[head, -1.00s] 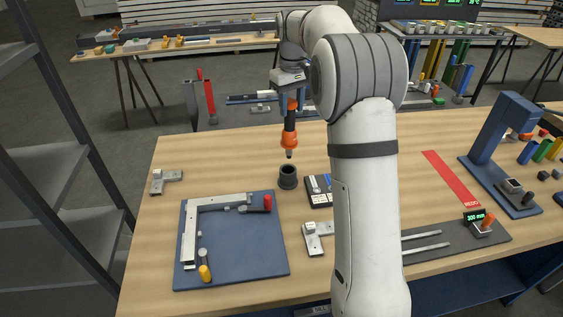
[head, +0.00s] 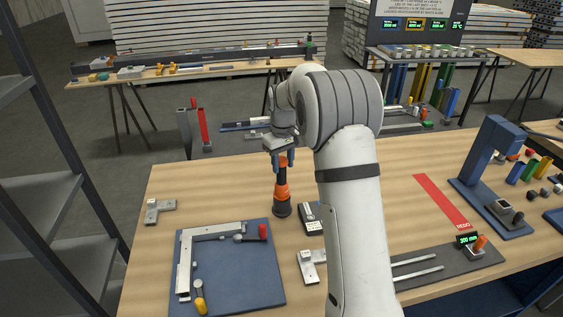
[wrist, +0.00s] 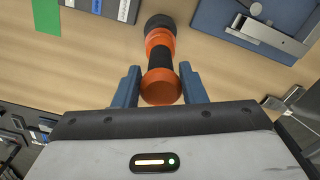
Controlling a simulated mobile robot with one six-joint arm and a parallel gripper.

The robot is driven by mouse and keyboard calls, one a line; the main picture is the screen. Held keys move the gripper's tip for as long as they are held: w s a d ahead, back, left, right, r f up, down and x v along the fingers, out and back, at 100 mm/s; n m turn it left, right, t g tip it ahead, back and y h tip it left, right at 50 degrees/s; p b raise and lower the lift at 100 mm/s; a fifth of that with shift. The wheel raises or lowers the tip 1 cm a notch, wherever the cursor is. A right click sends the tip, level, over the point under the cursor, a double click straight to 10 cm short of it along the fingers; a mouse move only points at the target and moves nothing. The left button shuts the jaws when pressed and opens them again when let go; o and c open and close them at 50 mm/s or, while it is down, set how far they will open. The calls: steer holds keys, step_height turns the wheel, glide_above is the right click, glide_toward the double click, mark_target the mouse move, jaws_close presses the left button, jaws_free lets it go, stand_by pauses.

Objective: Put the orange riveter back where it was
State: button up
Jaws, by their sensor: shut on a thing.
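The orange riveter (head: 281,190), orange with a black grip, stands upright in the head view with its lower end in the dark round holder (head: 282,210) on the wooden table. My gripper (head: 283,163) is shut on the riveter's top end from above. In the wrist view, the riveter (wrist: 160,88) lies between the two blue fingers of my gripper (wrist: 159,88). The dark holder (wrist: 158,23) shows there at its far end. The riveter's tip is hidden inside the holder, and I cannot tell whether it is fully seated.
A blue fixture plate (head: 235,280) with a metal square lies in front at left. A small black-and-white box (head: 311,218) stands close right of the holder. A metal bracket (head: 312,268) lies nearer. A red strip (head: 440,200) marks the right side.

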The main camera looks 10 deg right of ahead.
steer(key=shift+f, duration=0.45)
steer(key=o, duration=1)
step_height(320, 180, up, 12)
steer(key=b, duration=0.2)
steer(key=s+r, duration=0.4)
steer(key=s, duration=0.4)
steer(key=s+f+m+t, duration=0.1)
steer(key=s+f+m, duration=0.1)
steer(key=s, duration=1.2)
steer(key=s+f+m+t, duration=0.2)
steer(key=s+f, duration=0.3)
steer(key=s, duration=0.9)
steer(key=shift+a+t, duration=0.3)
steer(key=shift+f, duration=0.1)
